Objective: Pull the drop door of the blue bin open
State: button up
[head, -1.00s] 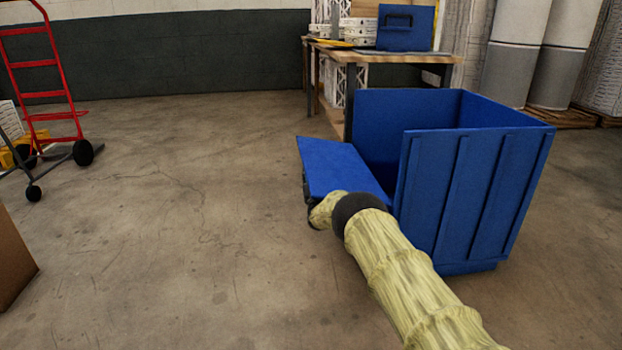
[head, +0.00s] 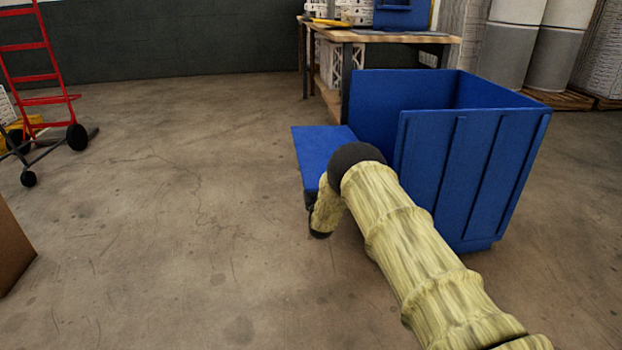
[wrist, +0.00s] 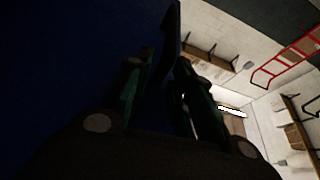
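The blue bin (head: 470,170) stands on the floor right of centre in the head view, open at the top. Its drop door (head: 318,147) is hinged out to the left and lies nearly level. My arm reaches across from the lower right, and its end hangs down at the door's near outer edge. The head view hides my fingers. In the wrist view my gripper (wrist: 166,90) has one finger on each side of a dark blue strip, seemingly the door's edge (wrist: 172,35). The fingers look closed onto it, though the picture is dark.
A workbench (head: 390,37) stands behind the bin, close to its far left corner. A red hand truck (head: 42,100) is at the far left, and a brown box (head: 12,250) at the lower left edge. The floor left of the door is clear.

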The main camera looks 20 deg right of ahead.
jog(key=shift+s+a+f, duration=0.1)
jog(key=shift+s+f, duration=0.15)
jog(key=shift+s, duration=0.2)
